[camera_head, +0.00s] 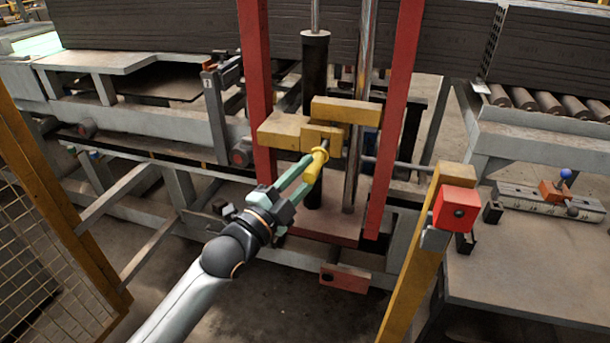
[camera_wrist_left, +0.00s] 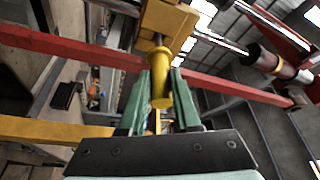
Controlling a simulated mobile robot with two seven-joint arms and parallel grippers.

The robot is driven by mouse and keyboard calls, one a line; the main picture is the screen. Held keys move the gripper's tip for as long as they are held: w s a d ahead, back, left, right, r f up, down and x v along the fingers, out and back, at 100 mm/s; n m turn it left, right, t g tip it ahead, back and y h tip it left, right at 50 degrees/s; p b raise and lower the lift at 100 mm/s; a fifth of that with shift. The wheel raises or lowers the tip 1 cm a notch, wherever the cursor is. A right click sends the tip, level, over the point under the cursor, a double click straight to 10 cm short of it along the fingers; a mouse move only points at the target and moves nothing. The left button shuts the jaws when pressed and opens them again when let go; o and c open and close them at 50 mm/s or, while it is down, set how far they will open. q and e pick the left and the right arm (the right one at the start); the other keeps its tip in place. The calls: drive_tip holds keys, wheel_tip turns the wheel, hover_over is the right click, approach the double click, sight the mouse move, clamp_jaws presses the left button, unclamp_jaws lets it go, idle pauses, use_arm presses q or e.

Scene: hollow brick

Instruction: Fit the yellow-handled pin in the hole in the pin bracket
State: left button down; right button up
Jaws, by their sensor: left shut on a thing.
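The yellow-handled pin (camera_head: 316,164) is held between the green fingers of my left gripper (camera_head: 300,181). In the left wrist view the pin (camera_wrist_left: 160,80) sits between the fingertips (camera_wrist_left: 160,98), its handle towards me. The pin bracket (camera_head: 322,138) is a yellow block on the red-framed press; it also shows in the wrist view (camera_wrist_left: 168,22). The pin's far end is at the bracket's front face, and a short grey shaft shows between handle and block. I cannot tell how deep the shaft is in the hole. My right gripper is not in view.
Red uprights (camera_head: 257,100) stand on both sides of the bracket. A yellow post with a red box (camera_head: 457,208) stands to the right. A grey table (camera_head: 530,265) is at far right. A yellow mesh fence (camera_head: 50,200) is at left.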

use_arm(q)
drive_tip(key=shift+w+d+r+b, duration=0.1)
drive_tip(key=shift+w+d+b, duration=0.2)
drive_tip(key=shift+w, duration=0.4)
drive_tip(key=shift+w+d+f+b, duration=0.15)
drive_tip(key=shift+w+b, duration=0.25)
drive_tip(key=shift+w, duration=0.25)
drive_tip(key=shift+w+d+r+b, duration=0.15)
drive_tip(key=shift+w+d+b, duration=0.15)
drive_tip(key=shift+w, duration=0.4)
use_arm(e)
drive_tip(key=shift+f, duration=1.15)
use_arm(q)
drive_tip(key=c, duration=0.6)
unclamp_jaws()
drive_tip(key=shift+o, duration=0.3)
drive_tip(key=shift+a, duration=0.1)
drive_tip(key=v, duration=1.2)
drive_tip(key=shift+s+a+b, duration=0.15)
drive_tip(key=shift+b, duration=0.2)
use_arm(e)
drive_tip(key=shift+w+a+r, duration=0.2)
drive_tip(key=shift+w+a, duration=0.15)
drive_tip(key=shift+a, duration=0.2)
